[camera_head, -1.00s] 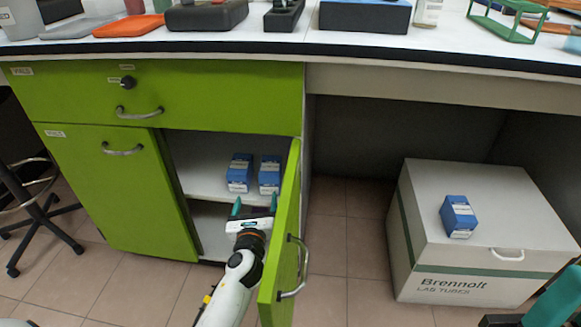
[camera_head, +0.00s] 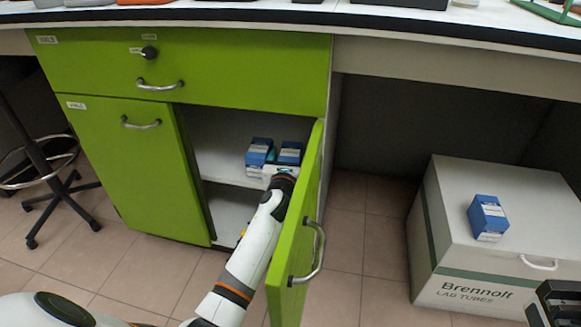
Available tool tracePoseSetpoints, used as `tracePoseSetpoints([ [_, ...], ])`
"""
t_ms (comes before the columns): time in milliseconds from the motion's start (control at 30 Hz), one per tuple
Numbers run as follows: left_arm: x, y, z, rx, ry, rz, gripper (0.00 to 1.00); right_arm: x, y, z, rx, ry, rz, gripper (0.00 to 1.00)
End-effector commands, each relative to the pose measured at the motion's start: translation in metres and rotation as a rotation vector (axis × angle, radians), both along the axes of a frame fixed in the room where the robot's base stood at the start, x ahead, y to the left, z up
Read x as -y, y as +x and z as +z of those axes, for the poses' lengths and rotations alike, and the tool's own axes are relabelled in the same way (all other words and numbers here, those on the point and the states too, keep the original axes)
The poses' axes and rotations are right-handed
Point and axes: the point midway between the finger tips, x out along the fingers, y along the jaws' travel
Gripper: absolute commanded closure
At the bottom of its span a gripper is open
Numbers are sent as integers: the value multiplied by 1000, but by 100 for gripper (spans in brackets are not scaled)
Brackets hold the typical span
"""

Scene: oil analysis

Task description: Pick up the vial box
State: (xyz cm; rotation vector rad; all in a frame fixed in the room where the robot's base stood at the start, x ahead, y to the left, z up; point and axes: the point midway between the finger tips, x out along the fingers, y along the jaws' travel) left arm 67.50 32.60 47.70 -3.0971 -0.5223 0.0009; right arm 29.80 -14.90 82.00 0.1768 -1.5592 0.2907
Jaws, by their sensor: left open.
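Two blue-and-white vial boxes stand side by side on the cabinet shelf, a left one (camera_head: 259,152) and a right one (camera_head: 290,153). A third blue vial box (camera_head: 487,217) lies on top of the white lab tubes box at right. My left gripper (camera_head: 279,165) reaches into the open cabinet and is at the front of the two shelf boxes, mostly over the right one's lower part. Its jaws are open; its fingertips are hard to make out, and I cannot tell whether they touch a box. Only a dark part of my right gripper (camera_head: 552,302) shows at the bottom right corner.
The open green door (camera_head: 300,230) stands close to the right of my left arm. The left green door (camera_head: 135,170) is shut. The cabinet shelf (camera_head: 225,165) is bare left of the boxes. A stool (camera_head: 40,180) stands at far left. A large white box (camera_head: 500,250) stands at right.

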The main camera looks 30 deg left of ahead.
Motion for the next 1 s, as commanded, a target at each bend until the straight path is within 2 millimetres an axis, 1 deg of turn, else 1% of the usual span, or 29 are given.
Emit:
tracePoseSetpoints([
  [33,-3,6,-2,2,1,1,22,0,-1,-1,13,0,0,64],
  [100,-4,11,-1,0,0,1,22,0,-1,1,20,-1,-1,64],
  [367,-5,13,0,0,0,1,22,-1,-1,4,21,-2,-2,64],
  [467,-5,12,0,0,0,1,37,-1,-1,4,21,-2,-2,64],
  [700,-5,12,0,0,-1,1,76,-1,-1,4,21,-2,-1,64],
  [733,-5,12,1,2,0,0,78,-1,-1,4,21,-2,-1,64],
  [1000,-5,12,3,2,0,0,78,-1,-1,5,22,-2,0,64],
])
